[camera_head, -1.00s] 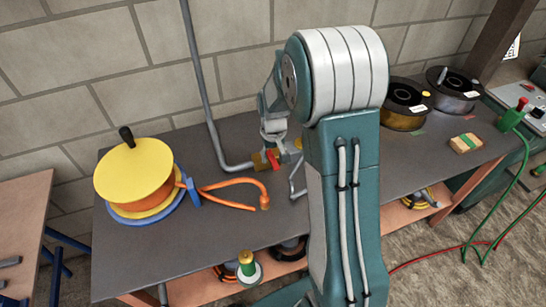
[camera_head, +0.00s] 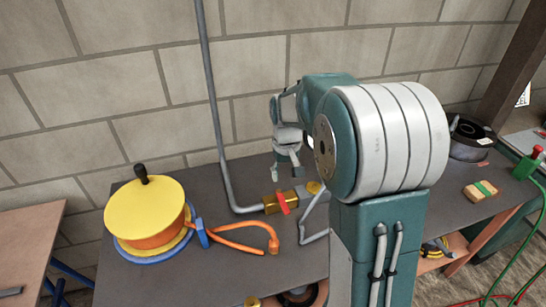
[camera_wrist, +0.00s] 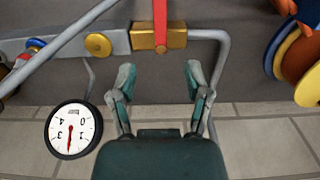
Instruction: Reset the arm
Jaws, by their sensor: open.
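My gripper (camera_head: 286,170) is open and empty above the bench, on the wall side of my arm. Its two fingers are spread apart in the wrist view (camera_wrist: 159,72). A brass valve with a red handle (camera_head: 282,202) sits on the grey pipe below the gripper, apart from it. In the wrist view the red handle (camera_wrist: 160,18) lies ahead of the fingers, across the brass valve body (camera_wrist: 146,38). My arm's large elbow hides part of the bench behind it.
A yellow-topped hose reel (camera_head: 145,212) with an orange hose (camera_head: 240,243) stands at left on the bench. A pressure gauge (camera_wrist: 73,129) shows beside the gripper. A dark reel (camera_head: 468,140) and a green-banded block (camera_head: 481,190) lie at right. The block wall is close behind.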

